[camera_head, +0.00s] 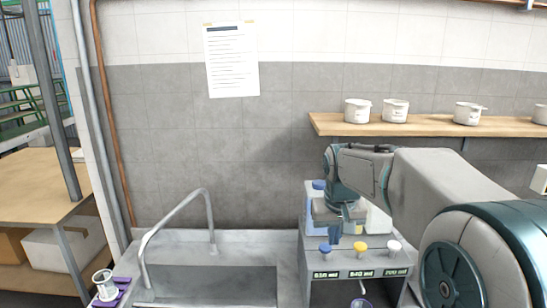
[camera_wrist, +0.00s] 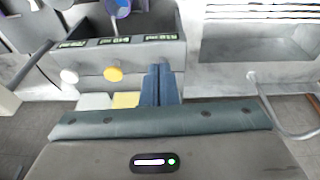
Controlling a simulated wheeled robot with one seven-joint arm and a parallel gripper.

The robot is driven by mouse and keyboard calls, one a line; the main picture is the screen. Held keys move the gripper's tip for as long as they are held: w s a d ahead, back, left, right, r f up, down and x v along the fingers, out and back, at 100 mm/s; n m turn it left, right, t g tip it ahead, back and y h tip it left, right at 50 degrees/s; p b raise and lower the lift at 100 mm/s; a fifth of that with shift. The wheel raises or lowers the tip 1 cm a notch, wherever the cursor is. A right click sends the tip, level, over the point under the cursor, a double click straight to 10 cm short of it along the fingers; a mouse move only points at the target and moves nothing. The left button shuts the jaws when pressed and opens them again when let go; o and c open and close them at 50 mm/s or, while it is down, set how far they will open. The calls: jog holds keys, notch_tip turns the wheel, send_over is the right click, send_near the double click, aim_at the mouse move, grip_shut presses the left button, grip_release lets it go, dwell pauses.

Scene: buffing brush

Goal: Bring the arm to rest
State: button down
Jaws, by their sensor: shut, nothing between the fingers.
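My gripper (camera_head: 340,226) hangs at the end of my bent arm, above the back part of the grey unit with coloured knobs. In the wrist view, the two dark blue fingers of the gripper (camera_wrist: 160,70) lie side by side with no gap. Nothing is held between them. In the head view, my arm comes in from the right, and the fingers are small and partly lost against the containers behind them.
A grey unit (camera_head: 351,290) carries blue (camera_head: 325,249), yellow (camera_head: 360,246) and white (camera_head: 394,247) knobs. A sink (camera_head: 215,285) with a tall faucet (camera_head: 210,215) lies left. A wooden shelf (camera_head: 420,127) holds several white pots above. A purple-based spool (camera_head: 104,285) stands at lower left.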

jog(key=s+f+b, duration=0.1)
jog(key=s+f, duration=0.2)
jog(key=s, duration=0.4)
jog(key=s+f+b, duration=0.1)
jog(key=s+f, duration=0.2)
jog(key=s, duration=0.5)
jog(key=s+f+t+b, duration=0.1)
jog(key=s+f+b, duration=0.1)
jog(key=s, duration=0.5)
jog(key=shift+s+d+f, duration=0.2)
jog(key=shift+s+f, duration=0.15)
jog(key=shift+f, duration=0.45)
jog(key=shift+s+a, duration=0.1)
dwell(0.6)
